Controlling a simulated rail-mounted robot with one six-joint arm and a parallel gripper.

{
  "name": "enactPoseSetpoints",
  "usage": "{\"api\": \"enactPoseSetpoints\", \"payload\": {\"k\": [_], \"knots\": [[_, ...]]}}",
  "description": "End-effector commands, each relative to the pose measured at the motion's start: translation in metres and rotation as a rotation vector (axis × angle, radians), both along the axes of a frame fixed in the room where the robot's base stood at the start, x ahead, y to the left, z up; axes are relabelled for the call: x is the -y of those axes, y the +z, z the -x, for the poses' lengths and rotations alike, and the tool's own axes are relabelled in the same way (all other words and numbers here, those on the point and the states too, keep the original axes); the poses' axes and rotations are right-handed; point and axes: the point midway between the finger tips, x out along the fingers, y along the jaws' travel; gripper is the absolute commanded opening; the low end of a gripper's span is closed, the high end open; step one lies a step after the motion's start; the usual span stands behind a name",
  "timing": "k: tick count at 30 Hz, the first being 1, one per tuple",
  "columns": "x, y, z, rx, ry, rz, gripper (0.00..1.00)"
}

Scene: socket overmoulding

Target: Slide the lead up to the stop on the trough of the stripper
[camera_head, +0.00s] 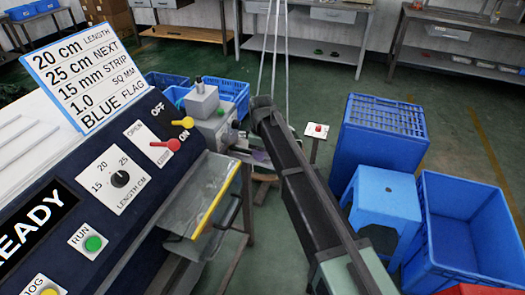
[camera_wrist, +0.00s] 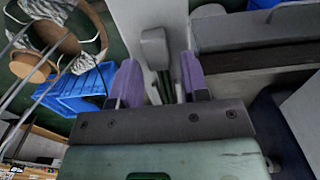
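The grey box-shaped unit with a small knob on top (camera_head: 203,100), which looks like the stripper, stands at the end of the dark control machine in the head view. My gripper (camera_head: 258,157) is just to the right of it and low, partly hidden by my own arm. In the wrist view my gripper (camera_wrist: 160,85) has two purple fingers standing apart. Between and beyond them is a grey rounded block (camera_wrist: 154,48) with dark strips below it, in front of a pale surface; I cannot tell whether these touch the fingers. I cannot make out the lead, the trough or the stop.
The machine's sign (camera_head: 90,72) reads 20 cm, 15 mm strip, blue flag. A yellow-edged tray (camera_head: 205,195) sits left of my arm. Blue crates (camera_head: 385,130) and a blue stool (camera_head: 385,205) stand close on the right. A red-button post (camera_head: 316,130) stands beyond my arm.

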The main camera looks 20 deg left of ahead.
Motion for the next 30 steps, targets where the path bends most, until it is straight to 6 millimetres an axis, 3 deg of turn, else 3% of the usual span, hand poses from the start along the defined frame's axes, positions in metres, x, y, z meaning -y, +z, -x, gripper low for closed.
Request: {"api": "enactPoseSetpoints", "payload": {"k": [11, 17, 24, 30], "knots": [[0.000, 0.004, 0.000, 0.000, 0.000, 0.000, 0.50], [0.000, 0.039, 0.000, 0.000, 0.000, 0.000, 0.50], [0.001, 0.098, 0.000, 0.000, 0.000, 0.000, 0.50], [0.001, 0.111, 0.000, 0.000, 0.000, 0.000, 0.50]]}}
